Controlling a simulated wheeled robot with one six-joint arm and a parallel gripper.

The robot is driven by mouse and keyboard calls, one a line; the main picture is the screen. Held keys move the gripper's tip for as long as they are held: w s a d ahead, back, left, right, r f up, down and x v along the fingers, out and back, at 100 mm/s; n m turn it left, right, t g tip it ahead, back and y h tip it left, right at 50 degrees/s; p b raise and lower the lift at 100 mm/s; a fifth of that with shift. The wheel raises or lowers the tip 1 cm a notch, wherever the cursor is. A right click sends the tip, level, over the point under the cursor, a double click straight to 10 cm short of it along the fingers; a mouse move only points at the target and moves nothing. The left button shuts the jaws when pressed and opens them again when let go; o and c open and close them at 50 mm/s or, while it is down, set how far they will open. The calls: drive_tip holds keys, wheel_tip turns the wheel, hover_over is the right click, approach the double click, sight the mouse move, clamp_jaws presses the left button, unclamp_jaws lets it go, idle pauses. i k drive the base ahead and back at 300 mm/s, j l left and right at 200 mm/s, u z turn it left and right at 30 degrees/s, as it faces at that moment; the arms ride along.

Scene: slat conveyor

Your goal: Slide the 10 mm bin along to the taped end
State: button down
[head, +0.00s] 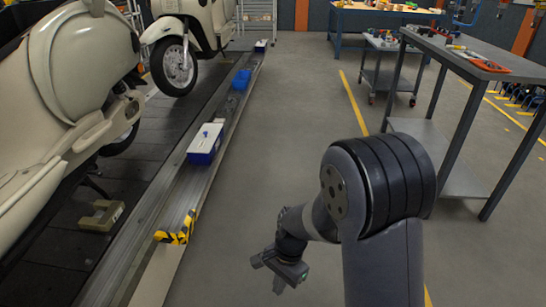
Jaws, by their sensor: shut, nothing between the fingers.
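A blue bin with a white top or contents (204,144) sits on the narrow rail beside the conveyor, left of centre. A plain blue bin (241,80) sits farther along the rail, and a small white and blue one (260,46) is at the far end. No size label is readable, so I cannot tell which is the 10 mm bin. Yellow and black tape (177,231) marks the rail's near end. My gripper (275,274) is shut and empty over the floor, right of the tape and apart from every bin.
Cream scooters (62,85) stand on the dark slat conveyor (135,165) at left. A metal table (480,62) with tools stands at right. The grey floor between rail and table is clear.

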sight(195, 159)
drive_tip(key=i, duration=1.7)
drive_tip(key=i+u, duration=0.2)
drive_tip(key=i, duration=0.35)
drive_tip(key=i+u, duration=0.25)
drive_tip(key=i, duration=0.3)
drive_tip(key=i+l+u, duration=0.2)
drive_tip(key=i, duration=0.35)
drive_tip(key=i+u, duration=0.3)
drive_tip(key=i, duration=0.15)
drive_tip(key=i+l+u, duration=0.1)
drive_tip(key=i+u, duration=0.25)
drive_tip(key=i, duration=0.1)
